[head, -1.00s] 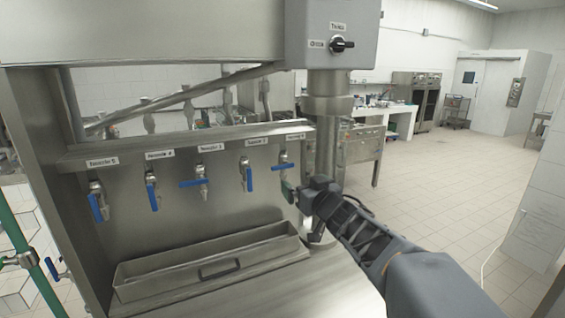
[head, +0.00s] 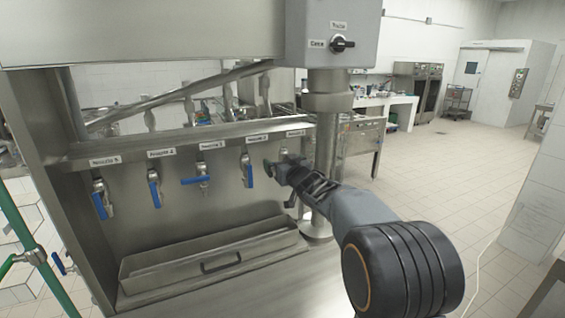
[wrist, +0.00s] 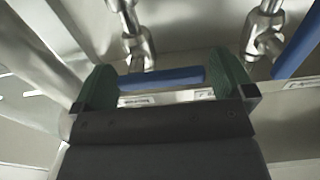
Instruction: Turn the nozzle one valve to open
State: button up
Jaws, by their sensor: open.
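The nozzle one valve is at the right end of the row. Its label (head: 294,133) shows in the head view, but my gripper (head: 281,165) covers most of the tap. In the wrist view its blue handle (wrist: 162,78) lies crosswise between the two green finger pads of my gripper (wrist: 166,88). The jaws are open around the handle, with one pad near each end. I cannot tell whether a pad touches it. The metal tap body (wrist: 138,45) shows beyond the handle.
The nozzle two handle (head: 250,175) hangs down just left of my gripper. The nozzle three handle (head: 195,180) lies crosswise. A steel column (head: 325,150) stands close on the right. A drip tray (head: 215,252) sits below the taps.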

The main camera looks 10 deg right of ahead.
jog(key=shift+c, duration=0.5)
jog(key=c, duration=0.7)
jog(key=shift+f, duration=0.1)
jog(key=n+b, duration=0.1)
jog(key=f+n+b, duration=0.1)
jog(key=n+b, duration=0.1)
jog(key=shift+w+d+f+n+b, duration=0.1)
jog(key=shift+d+f+n+b, duration=0.2)
jog(key=shift+n+b, duration=1.55)
jog(key=shift+w+d+f+n+b, duration=0.15)
jog(key=shift+d+n+b, duration=0.35)
jog(key=shift+n, duration=2.6)
jog(key=shift+d+f+n+b, duration=0.25)
jog(key=shift+n+b, duration=1.1)
jog(key=shift+n, duration=1.1)
